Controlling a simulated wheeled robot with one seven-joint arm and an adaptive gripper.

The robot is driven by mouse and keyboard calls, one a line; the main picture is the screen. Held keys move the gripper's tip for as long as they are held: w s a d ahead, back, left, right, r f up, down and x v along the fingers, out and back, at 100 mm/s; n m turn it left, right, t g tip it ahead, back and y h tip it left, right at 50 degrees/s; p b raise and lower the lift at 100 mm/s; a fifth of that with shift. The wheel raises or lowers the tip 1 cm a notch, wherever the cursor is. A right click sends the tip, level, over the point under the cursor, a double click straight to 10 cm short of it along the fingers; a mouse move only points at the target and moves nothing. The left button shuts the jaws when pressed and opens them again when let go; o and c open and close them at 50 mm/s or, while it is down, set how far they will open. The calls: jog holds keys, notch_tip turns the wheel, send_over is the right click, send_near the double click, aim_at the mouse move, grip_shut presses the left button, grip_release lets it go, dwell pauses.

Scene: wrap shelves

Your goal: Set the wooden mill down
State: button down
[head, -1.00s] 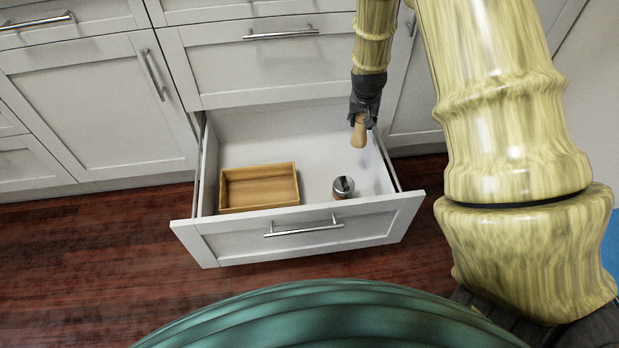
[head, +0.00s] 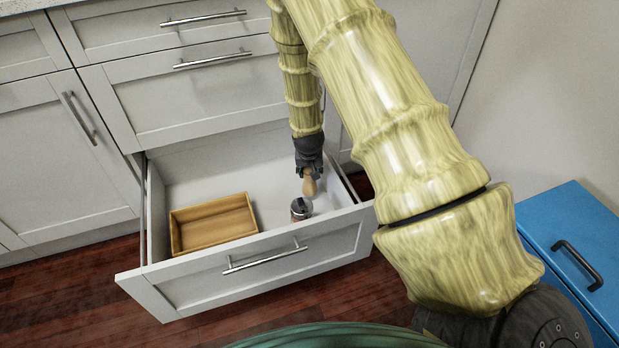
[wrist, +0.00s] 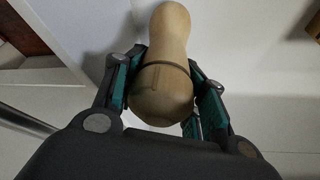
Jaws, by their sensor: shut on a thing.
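The wooden mill (head: 309,187) is pale wood with a narrow waist and a rounded end. My gripper (head: 308,172) is shut on it and holds it inside the space of the open drawer, towards the right side. In the wrist view the mill (wrist: 167,75) sits between both finger pads, its rounded end pointing away from the palm. In the head view the mill hangs down below my gripper, just behind a small jar with a dark and metal top (head: 300,208). I cannot tell whether the mill touches the drawer floor.
The open white drawer (head: 250,268) holds a wooden tray (head: 213,226) on its left. Bare drawer floor lies between tray and jar. White cabinet fronts (head: 205,112) stand behind. A blue cabinet (head: 575,228) with a dark handle is at the right.

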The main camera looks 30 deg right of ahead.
notch_tip(320, 180, down, 3)
jog(key=shift+f+b, duration=0.15)
jog(key=shift+b, duration=0.4)
jog(key=c, duration=0.8)
grip_release()
jog(key=p+v, duration=0.4)
jog(key=v, duration=0.8)
jog(key=shift+w+p, duration=0.1)
jog(key=shift+p, duration=0.2)
